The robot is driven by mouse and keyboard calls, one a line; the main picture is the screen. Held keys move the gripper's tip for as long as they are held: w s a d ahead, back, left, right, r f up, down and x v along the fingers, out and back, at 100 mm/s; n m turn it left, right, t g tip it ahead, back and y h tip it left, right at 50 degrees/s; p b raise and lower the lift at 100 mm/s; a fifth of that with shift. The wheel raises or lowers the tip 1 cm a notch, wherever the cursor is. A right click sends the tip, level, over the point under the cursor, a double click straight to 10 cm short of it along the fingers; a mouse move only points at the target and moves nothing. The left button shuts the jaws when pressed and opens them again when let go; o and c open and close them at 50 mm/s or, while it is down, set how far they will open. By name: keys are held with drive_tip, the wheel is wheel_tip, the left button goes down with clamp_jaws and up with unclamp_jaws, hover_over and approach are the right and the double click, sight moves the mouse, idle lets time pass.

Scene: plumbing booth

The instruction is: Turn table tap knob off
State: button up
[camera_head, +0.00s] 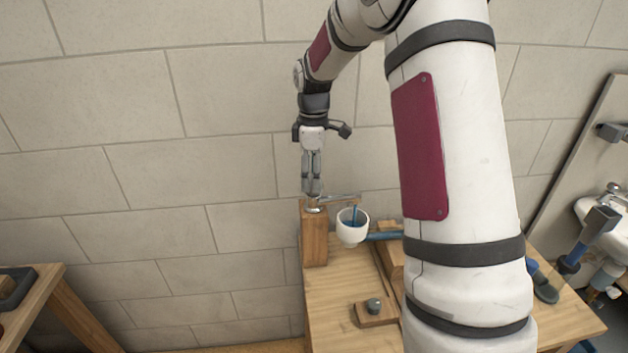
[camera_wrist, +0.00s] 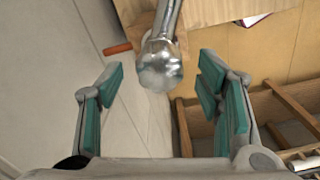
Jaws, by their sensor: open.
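The table tap (camera_head: 338,198) is a metal spout on top of a wooden post (camera_head: 314,238) at the left end of the wooden table. A blue stream runs from its spout into a white bowl (camera_head: 352,232). My gripper (camera_head: 312,192) points down just above the post and tap. In the wrist view, the rounded chrome end of the tap (camera_wrist: 160,70) lies between the two teal-padded fingers of my gripper (camera_wrist: 164,82). The fingers are open, with a visible gap on each side. The knob cannot be told clearly from the tap body in the head view.
The table (camera_head: 345,285) carries a small block with a grey knob (camera_head: 374,305) and a blue pipe (camera_head: 384,236) by the bowl. A tiled wall (camera_head: 220,170) stands close behind. A white sink (camera_head: 598,212) is at the far right.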

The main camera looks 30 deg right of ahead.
drive_tip(key=shift+f, duration=1.15)
drive_tip(key=c, duration=1.2)
drive_tip(key=shift+o, duration=0.2)
